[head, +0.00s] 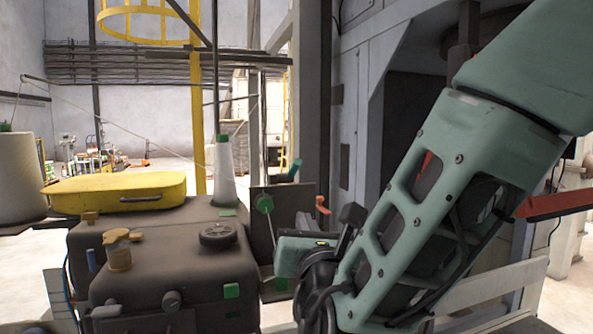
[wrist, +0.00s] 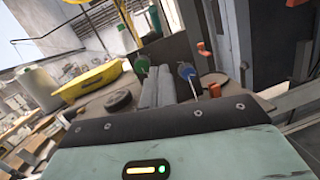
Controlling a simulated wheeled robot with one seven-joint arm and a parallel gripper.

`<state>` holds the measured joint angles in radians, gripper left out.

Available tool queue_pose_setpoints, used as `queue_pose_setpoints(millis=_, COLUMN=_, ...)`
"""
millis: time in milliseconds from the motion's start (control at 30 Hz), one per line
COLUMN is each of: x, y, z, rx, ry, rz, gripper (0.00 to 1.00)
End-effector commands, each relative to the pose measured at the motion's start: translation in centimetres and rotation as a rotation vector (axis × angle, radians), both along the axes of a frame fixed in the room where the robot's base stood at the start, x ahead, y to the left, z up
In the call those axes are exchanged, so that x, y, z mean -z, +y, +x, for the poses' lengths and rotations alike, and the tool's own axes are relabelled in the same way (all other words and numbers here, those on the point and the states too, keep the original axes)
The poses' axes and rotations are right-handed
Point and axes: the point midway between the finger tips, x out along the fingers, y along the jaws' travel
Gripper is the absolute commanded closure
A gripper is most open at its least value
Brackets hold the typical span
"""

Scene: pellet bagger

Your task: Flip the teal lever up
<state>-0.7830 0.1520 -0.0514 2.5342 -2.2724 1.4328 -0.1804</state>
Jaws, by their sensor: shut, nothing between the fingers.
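The teal lever (head: 293,169) stands tilted up to the right at the top edge of a dark panel (head: 290,203) in the head view. A small upright piece (wrist: 154,18) at the panel's top edge in the wrist view may be the same lever, but it is too small to tell. My gripper (wrist: 158,70) is shut and empty, its two grey fingers side by side and pointing toward the panel. In the head view the gripper's body (head: 303,252) is below and in front of the panel, apart from the lever; its fingertips are hidden there.
A green knob (head: 264,202) and an orange-red lever (head: 321,205) are close to the panel. A blue ball-shaped knob (wrist: 186,70) is right beside my fingers in the wrist view. A dark machine (head: 170,265) with a yellow lid (head: 120,188) and white cone (head: 224,175) stands left.

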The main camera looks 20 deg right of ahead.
Motion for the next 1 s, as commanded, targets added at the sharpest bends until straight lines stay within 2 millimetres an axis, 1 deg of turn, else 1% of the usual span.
queue_pose_setpoints(millis=267, x=0.0, y=0.0, z=0.0, rx=0.0, ry=0.0, rz=0.0, gripper=1.0)
queue_pose_setpoints(millis=367, x=-0.1, y=0.0, z=0.4, rx=0.001, ry=0.0, rz=0.0, gripper=1.0)
queue_pose_setpoints(millis=433, x=-0.3, y=-0.1, z=1.0, rx=0.001, ry=-0.001, rz=0.0, gripper=1.0)
queue_pose_setpoints(millis=567, x=-0.7, y=-0.5, z=3.0, rx=0.003, ry=0.001, rz=0.0, gripper=1.0)
queue_pose_setpoints(millis=900, x=-1.9, y=-1.5, z=9.8, rx=0.004, ry=0.001, rz=0.0, gripper=1.0)
queue_pose_setpoints(millis=933, x=-2.1, y=-1.5, z=10.2, rx=0.003, ry=0.001, rz=0.0, gripper=1.0)
queue_pose_setpoints(millis=1000, x=-3.4, y=-1.7, z=10.7, rx=0.001, ry=-0.001, rz=0.001, gripper=1.0)
